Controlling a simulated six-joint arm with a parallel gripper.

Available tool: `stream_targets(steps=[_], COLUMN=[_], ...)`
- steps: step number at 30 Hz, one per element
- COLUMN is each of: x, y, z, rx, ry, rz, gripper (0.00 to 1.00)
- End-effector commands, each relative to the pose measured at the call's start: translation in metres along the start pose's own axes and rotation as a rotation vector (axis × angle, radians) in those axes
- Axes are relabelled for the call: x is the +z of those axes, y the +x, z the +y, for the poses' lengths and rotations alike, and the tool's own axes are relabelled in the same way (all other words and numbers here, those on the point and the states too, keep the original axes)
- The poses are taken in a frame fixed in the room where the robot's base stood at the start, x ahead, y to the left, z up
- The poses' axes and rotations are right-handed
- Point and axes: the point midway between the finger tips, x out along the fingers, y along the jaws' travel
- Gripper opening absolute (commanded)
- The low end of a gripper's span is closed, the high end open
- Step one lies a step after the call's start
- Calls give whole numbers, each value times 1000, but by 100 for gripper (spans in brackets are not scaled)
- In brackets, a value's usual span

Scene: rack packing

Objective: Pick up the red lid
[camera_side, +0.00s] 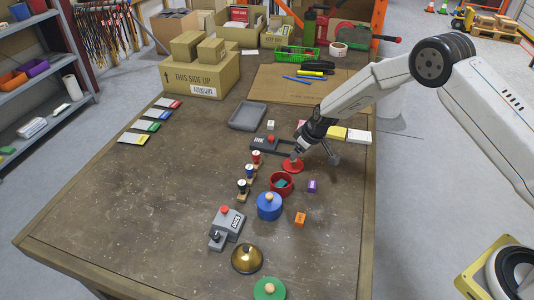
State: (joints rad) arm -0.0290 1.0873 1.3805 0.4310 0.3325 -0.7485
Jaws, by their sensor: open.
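The red lid (292,166) lies flat on the table near the middle, a round disc with a small knob. My gripper (308,151) is open and comes down from the upper right; one finger is at the lid and the other stands to its right. The fingers partly cover the lid's knob and far edge, and I cannot tell whether they touch it. An open red pot (272,185) stands just in front of the lid, with something teal inside.
A grey tray (235,124) lies behind.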

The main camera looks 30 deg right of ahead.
Motion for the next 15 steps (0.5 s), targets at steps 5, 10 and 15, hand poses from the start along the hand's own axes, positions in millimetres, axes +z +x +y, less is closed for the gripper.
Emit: stream_targets(steps=[5,10,15], x=[1,2,2], y=[8,23,39], z=[1,3,4], rx=[0,0,0], ry=[0,0,0], rz=[-1,-1,-1], gripper=[72,72,72])
